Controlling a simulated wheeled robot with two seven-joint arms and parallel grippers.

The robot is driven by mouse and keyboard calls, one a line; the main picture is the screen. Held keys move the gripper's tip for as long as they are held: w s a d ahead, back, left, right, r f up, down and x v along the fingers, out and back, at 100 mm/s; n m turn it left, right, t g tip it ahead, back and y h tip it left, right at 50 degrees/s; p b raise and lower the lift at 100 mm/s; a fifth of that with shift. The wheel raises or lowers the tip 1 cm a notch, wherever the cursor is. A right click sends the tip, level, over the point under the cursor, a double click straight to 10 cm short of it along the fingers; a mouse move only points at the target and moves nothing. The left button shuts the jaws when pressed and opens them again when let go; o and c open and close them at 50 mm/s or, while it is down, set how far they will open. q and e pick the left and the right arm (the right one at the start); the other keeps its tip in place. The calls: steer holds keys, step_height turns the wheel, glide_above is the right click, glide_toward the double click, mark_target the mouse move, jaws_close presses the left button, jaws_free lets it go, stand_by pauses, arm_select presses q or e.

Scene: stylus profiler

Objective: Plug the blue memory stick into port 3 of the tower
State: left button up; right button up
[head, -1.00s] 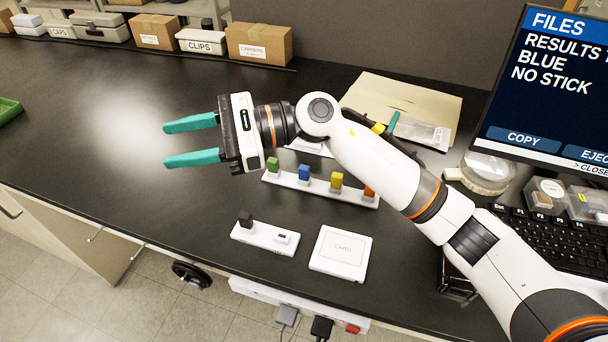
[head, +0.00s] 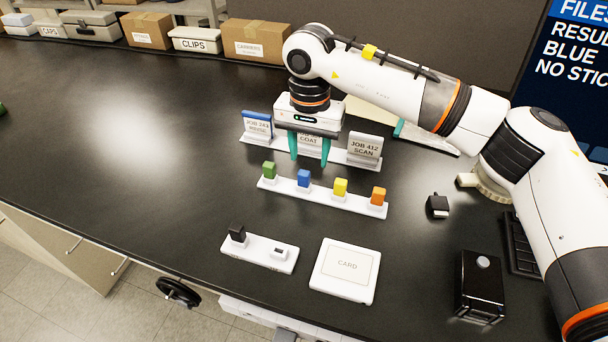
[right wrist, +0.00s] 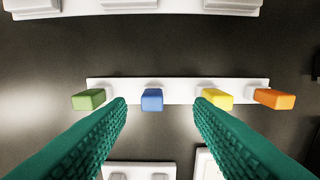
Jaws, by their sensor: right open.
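The blue memory stick (head: 304,178) stands upright in a white holder strip (head: 330,200), between a green stick (head: 269,169) and a yellow stick (head: 340,187). My right gripper (head: 310,162) points down just behind the blue stick, open and empty. In the right wrist view the blue stick (right wrist: 152,100) appears between the two teal fingers (right wrist: 160,102), nearer the left one; I see no contact. No tower with numbered ports can be made out; a black box (head: 481,287) with a round grey top button stands at the right. My left gripper is not in view.
An orange stick (head: 378,195) ends the row. Job cards stand behind, including JOB 412 (head: 365,148). In front are a white strip (head: 258,254) with a black plug and a CARD pad (head: 346,270). A small black block (head: 437,206) lies right. The left counter is clear.

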mark_target(304, 172)
steer(key=f, duration=0.1)
steer(key=f+p, duration=0.1)
steer(key=f, duration=0.1)
steer(key=a+f, duration=0.1)
steer(key=shift+s+f+p, duration=0.25)
steer(key=shift+f+p, duration=0.1)
steer(key=shift+p, duration=0.05)
steer(key=shift+f, duration=0.5)
jaws_close()
step_height(304, 172, up, 9)
steer(key=shift+f+b, duration=0.1)
steer(key=shift+b, duration=0.95)
steer(key=shift+r, duration=0.65)
steer(key=c, duration=0.6)
jaws_free()
steer(key=shift+c, duration=0.2)
jaws_close()
steer(key=shift+f, duration=0.1)
